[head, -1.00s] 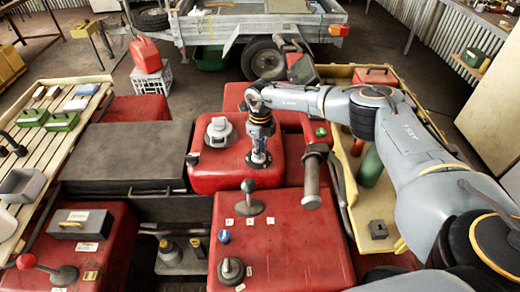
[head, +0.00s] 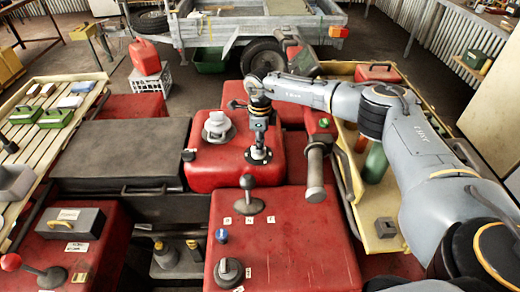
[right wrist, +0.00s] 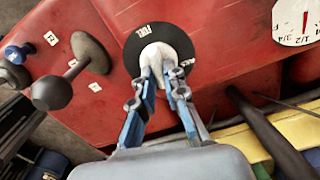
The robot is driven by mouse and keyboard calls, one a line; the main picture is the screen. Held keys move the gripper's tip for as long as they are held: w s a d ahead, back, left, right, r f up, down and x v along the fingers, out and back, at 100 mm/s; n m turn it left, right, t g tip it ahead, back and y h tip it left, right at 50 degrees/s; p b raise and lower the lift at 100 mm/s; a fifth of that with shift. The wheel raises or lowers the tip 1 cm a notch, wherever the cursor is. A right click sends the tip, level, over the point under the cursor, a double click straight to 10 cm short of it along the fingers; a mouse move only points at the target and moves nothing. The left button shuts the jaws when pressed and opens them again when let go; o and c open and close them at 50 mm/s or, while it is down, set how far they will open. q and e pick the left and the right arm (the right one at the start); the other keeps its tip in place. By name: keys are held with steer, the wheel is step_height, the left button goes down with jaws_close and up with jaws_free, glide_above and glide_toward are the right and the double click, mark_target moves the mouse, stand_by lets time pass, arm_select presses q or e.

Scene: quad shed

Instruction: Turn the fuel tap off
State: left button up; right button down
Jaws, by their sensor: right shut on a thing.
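The fuel tap is a black round plate lettered FUEL (right wrist: 140,38) with a pale knob (right wrist: 158,55) in its middle, on a red tank. In the head view its dark plate (head: 258,155) shows at the right front of the red tank (head: 205,170). My right gripper (right wrist: 160,72) points down at the tap, its two blue-grey fingers closed on both sides of the pale knob. It also shows in the head view (head: 258,146). More lettering on the plate's right is partly hidden by a finger. My left gripper is in neither view.
A grey filler cap (head: 218,128) stands left of the tap. In front are a black-knobbed lever (head: 249,195), a blue knob (head: 222,236) and a handlebar grip (head: 315,172). A yellow tray (head: 385,215) stands at the right.

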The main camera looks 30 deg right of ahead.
steer(key=shift+w+n+b, duration=0.1)
steer(key=shift+n+b, duration=0.45)
steer(key=shift+n, duration=0.25)
steer(key=c, duration=1.4)
jaws_free()
step_height(320, 180, up, 12)
steer(key=shift+r, duration=0.1)
